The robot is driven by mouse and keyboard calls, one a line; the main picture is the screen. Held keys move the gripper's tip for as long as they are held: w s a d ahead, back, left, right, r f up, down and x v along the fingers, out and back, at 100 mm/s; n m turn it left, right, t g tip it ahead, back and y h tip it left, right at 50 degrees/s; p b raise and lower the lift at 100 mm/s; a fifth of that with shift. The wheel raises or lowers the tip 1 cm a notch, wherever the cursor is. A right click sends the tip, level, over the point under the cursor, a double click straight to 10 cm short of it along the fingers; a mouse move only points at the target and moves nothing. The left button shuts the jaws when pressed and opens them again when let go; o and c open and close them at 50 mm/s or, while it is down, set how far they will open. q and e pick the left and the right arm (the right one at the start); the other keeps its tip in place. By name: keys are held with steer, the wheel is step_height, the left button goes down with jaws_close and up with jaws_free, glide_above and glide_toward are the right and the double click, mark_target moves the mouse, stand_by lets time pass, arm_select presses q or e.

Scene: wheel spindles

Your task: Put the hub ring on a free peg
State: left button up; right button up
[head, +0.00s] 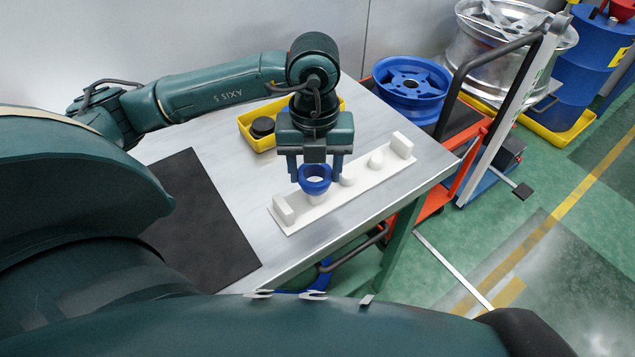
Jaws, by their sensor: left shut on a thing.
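The blue hub ring (315,188) is between the fingertips of my left gripper (315,173), which is shut on it. The ring is roughly level, at the near part of the white peg rack (330,205). White shows through its hole and a white peg (317,200) shows just below it; I cannot tell whether the ring is around the peg's top or above it. A middle peg (347,181), partly hidden by a finger, and a far peg (377,160) look bare. My right gripper is not in view.
The rack has raised end blocks (402,145) and lies on a grey table (225,150). A yellow bin (258,142) with dark parts stands behind my gripper, and a black mat (195,220) lies left. A trolley with a blue wheel (411,88) stands beyond the table's right edge.

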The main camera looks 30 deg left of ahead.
mark_target(316, 184)
arm_select(q)
steer(key=shift+f, duration=2.15)
steer(key=o, duration=1)
steer(key=shift+c, duration=0.2)
steer(key=shift+r, duration=0.1)
step_height(316, 184, up, 12)
steer(key=shift+p, duration=0.4)
